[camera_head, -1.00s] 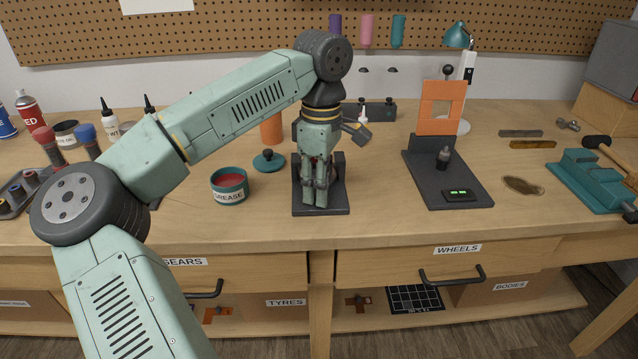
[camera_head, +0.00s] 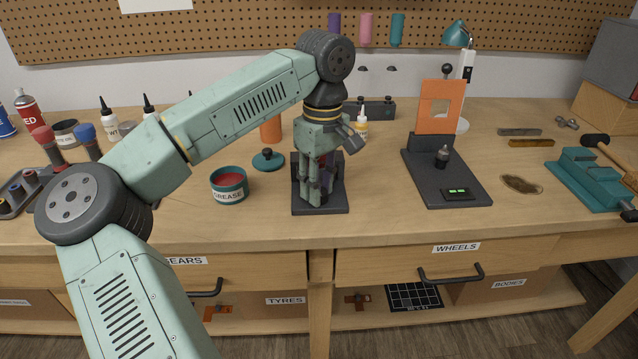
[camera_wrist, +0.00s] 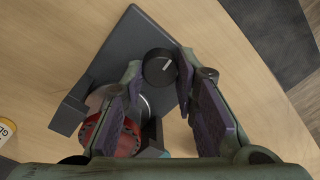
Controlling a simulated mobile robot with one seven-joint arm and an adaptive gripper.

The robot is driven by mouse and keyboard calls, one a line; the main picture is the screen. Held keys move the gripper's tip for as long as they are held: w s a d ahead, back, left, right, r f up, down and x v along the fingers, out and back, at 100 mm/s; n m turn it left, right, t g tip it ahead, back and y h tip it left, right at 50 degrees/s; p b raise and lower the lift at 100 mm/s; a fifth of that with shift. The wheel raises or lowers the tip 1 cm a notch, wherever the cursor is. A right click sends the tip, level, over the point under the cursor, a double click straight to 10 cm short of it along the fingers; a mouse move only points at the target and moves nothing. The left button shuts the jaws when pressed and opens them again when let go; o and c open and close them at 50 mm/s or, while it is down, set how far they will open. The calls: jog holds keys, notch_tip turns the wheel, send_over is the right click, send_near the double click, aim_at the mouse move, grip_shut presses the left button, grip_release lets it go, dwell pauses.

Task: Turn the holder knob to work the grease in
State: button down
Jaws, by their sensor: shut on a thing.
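The holder (camera_head: 338,207) is a dark base plate with an upright part, standing mid-bench. My gripper (camera_head: 318,198) points down over it and covers much of it. In the wrist view, the holder's plate (camera_wrist: 138,38) lies under my gripper (camera_wrist: 159,64). A red round part (camera_wrist: 118,135) in the holder shows below the knob, partly hidden by the left finger. The open grease tub (camera_head: 229,186) with red contents stands left of the holder.
A teal lid (camera_head: 268,160) lies behind the tub. An orange cylinder (camera_head: 270,131) and a dropper bottle (camera_head: 361,126) stand behind my gripper.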

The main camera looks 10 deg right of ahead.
jog(key=c, duration=1.3)
grip_release()
jog(key=r, duration=1.2)
jog(key=shift+w+d, duration=0.1)
jog(key=shift+d, duration=0.2)
